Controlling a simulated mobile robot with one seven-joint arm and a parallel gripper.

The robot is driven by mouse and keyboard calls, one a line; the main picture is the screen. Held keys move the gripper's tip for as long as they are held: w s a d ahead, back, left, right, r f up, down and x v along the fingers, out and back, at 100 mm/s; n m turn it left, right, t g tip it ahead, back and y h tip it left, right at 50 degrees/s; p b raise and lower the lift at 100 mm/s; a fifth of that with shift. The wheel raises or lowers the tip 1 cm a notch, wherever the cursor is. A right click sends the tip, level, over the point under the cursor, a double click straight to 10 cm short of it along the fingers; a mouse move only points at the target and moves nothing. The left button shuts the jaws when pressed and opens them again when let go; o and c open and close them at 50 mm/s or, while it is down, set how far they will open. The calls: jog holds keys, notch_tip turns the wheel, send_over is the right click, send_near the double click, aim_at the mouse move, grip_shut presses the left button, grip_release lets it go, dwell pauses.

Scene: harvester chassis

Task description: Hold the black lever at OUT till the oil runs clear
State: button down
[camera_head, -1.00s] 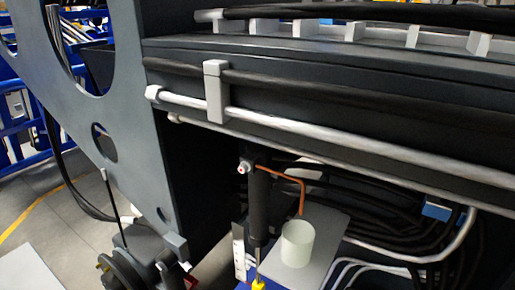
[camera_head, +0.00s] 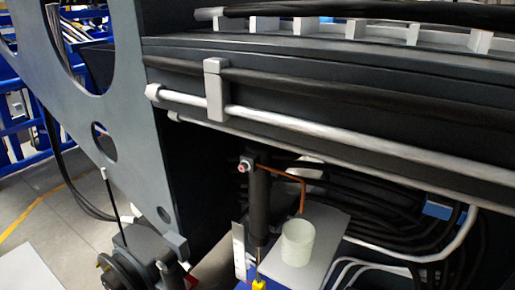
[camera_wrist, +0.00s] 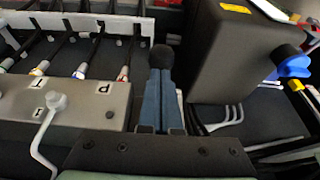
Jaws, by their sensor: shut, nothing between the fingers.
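My gripper (camera_wrist: 161,78) is in the wrist view, its two blue-grey fingers shut together with nothing between them. A black rounded knob (camera_wrist: 161,56) shows right at the fingertips; I cannot tell whether they touch it, and whatever carries it is hidden. No OUT marking is readable. In the head view, a copper tube (camera_head: 303,187) bends down over a pale translucent cup (camera_head: 297,243) on a grey plate (camera_head: 325,235). I see no clear oil stream, and the cup's contents cannot be made out. My gripper does not show in the head view.
A grey block (camera_wrist: 70,100) marked T and P, with hoses and a bent light handle (camera_wrist: 45,135), stands left of my fingers. A dark box (camera_wrist: 240,55) stands close on the right, with a blue knob (camera_wrist: 293,66) beyond. Black cables (camera_head: 385,205) run behind the cup.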

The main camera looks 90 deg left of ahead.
jog(key=shift+f+b, duration=1.55)
jog(key=shift+f, duration=0.95)
jog(key=shift+s, duration=0.1)
dwell(0.7)
notch_tip(320, 180, up, 8)
jog(key=p, duration=0.6)
jog(key=shift+f+p, duration=0.15)
jog(key=shift+p, duration=0.2)
jog(key=b+v, duration=0.4)
jog(key=v, duration=0.9)
